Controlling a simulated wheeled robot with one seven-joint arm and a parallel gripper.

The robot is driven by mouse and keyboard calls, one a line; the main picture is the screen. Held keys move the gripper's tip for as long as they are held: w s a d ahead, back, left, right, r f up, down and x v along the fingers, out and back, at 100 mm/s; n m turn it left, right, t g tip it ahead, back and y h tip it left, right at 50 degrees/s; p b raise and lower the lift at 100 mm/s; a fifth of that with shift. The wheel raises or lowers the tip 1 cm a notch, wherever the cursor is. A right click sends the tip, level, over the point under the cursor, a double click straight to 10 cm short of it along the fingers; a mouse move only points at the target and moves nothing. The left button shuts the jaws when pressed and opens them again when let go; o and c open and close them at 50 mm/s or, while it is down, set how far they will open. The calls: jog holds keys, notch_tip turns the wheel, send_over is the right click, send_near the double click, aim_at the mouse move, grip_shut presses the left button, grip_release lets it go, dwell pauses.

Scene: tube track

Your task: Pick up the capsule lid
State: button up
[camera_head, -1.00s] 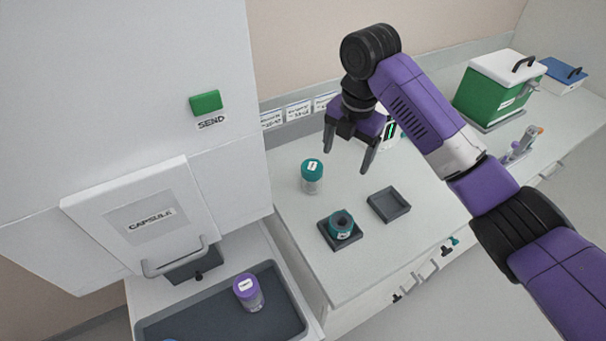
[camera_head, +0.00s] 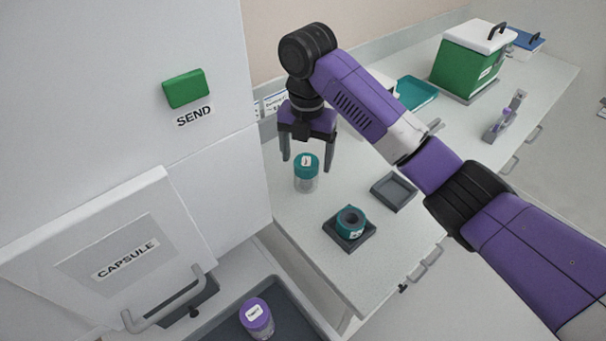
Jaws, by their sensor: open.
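My gripper (camera_head: 308,162) is open and points down, its two fingers on either side of the teal-lidded clear jar (camera_head: 306,184) in the picture. Whether the fingers are level with the jar or behind it is hard to tell. The jar stands upright on the counter with a labelled teal lid (camera_head: 307,161). A round teal capsule part (camera_head: 350,221) with a dark centre opening sits in a dark square tray (camera_head: 347,242), nearer me and right of the jar. No separate part is clearly recognisable as the capsule lid.
An empty dark square tray (camera_head: 394,191) lies right of the jar. A purple-lidded jar (camera_head: 256,318) stands in a dark bin at lower left, beside the CAPSULE hatch (camera_head: 124,262). A green box (camera_head: 468,65), teal tray (camera_head: 416,93) and small rack (camera_head: 506,116) stand farther back.

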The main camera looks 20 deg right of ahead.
aim_at(306, 176)
notch_tip(306, 176, down, 7)
jog(key=shift+w+f+p, duration=0.15)
jog(key=shift+f+p, duration=0.05)
jog(key=shift+p, duration=0.5)
jog(key=shift+c, duration=0.5)
jog(key=c, duration=1.6)
jog(key=shift+o, duration=0.2)
jog(key=shift+r, duration=0.15)
notch_tip(306, 176, up, 20)
jog(key=shift+p, duration=0.35)
